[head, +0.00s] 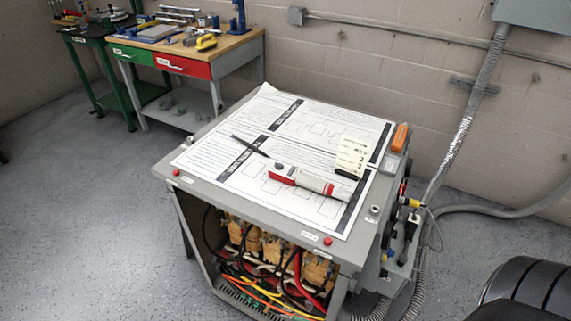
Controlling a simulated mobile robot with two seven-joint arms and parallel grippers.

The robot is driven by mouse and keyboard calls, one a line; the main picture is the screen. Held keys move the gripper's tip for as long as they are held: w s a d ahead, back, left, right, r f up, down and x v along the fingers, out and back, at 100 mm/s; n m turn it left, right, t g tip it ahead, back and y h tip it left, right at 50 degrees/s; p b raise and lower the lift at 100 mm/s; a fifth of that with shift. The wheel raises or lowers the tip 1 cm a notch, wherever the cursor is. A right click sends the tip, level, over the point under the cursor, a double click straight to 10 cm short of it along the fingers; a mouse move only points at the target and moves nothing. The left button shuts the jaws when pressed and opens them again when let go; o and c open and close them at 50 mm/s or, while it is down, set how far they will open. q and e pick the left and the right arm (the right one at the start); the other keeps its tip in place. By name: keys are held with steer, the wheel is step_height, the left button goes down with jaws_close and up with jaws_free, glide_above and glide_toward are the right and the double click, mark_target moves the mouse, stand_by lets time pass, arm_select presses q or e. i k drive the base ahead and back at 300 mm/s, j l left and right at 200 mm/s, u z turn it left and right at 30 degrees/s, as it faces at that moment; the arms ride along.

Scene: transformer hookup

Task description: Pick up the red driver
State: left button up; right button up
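A red and white tool with a long body (312,181) lies on the printed sheet on top of the grey cabinet. Its left end is red, its middle is pale, and its right end has red and dark parts. A thin black shaft-like item (249,146) lies up and to the left of it. An orange-handled item (399,138) is at the cabinet's right edge. I cannot tell for certain which of these is the red driver.
The cabinet (172,184) is open at the front, with coloured wires inside. A yellow note (352,156) lies beside the tool. Cables and conduit (458,143) run along the right side. A workbench with tools (246,47) stands at the back left.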

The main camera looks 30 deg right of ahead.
mark_target(325, 188)
steer(key=i+j+z, duration=0.1)
steer(key=z, duration=0.25)
steer(key=i+j+z, duration=0.2)
steer(key=z, duration=0.2)
